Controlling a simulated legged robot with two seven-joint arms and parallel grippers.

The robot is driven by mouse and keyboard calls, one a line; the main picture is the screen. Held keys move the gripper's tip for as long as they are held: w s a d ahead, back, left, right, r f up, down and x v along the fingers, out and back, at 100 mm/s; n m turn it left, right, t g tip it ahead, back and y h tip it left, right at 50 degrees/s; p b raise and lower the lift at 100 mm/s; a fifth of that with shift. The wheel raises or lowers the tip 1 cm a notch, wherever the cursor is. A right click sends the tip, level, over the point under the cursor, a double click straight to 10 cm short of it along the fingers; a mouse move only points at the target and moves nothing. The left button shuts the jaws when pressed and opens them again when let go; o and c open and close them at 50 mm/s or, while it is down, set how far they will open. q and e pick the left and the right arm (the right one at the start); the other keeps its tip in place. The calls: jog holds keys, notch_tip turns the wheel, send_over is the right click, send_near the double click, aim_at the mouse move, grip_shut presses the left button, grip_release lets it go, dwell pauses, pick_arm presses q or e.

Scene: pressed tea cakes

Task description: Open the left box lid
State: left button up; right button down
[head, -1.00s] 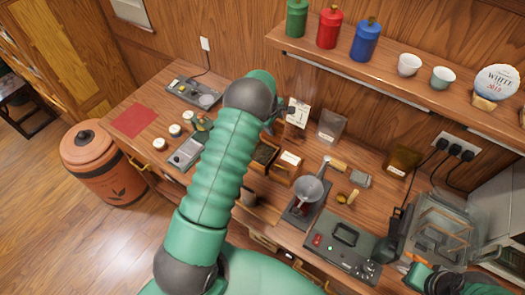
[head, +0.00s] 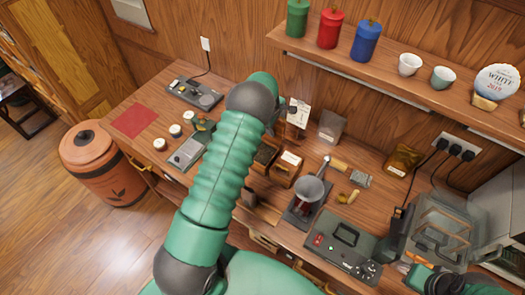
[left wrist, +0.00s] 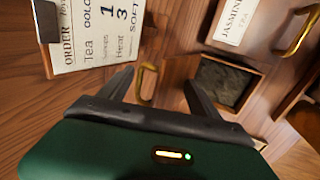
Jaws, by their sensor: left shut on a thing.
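My left gripper (left wrist: 158,80) has its two dark fingers on either side of a brass loop handle (left wrist: 148,83) on a wooden panel, apparently the left box lid, and is shut on it. Beside it, to the right in the left wrist view, a small wooden box (left wrist: 225,82) shows a dark interior, so it appears at least partly open. In the head view the left box (head: 264,157) is partly hidden by my green left arm. The right box (head: 287,167) with a pale label stands beside it. My right gripper (head: 408,265) is at the lower right, its jaws unclear.
An order card (head: 298,116) stands behind the boxes. A red mat (head: 134,120) lies at the left. A shelf (head: 390,75) with canisters runs above.

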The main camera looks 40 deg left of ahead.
pick_arm(q)
jog(key=shift+w+d, duration=0.15)
jog(key=shift+w+a+r+p, duration=0.1)
jog(key=shift+w+r+p, duration=0.1)
jog(key=shift+r+p, duration=0.35)
jog(key=shift+w+a+r+p, duration=0.1)
jog(key=shift+w+r+p, duration=0.1)
jog(key=shift+r+p, duration=0.35)
jog(key=shift+s+r+p, duration=0.15)
jog(key=shift+r+p, duration=1.1)
jog(key=shift+r, duration=1.1)
jog(key=shift+f, duration=0.1)
jog(key=shift+s, duration=0.1)
jog(key=shift+f, duration=0.1)
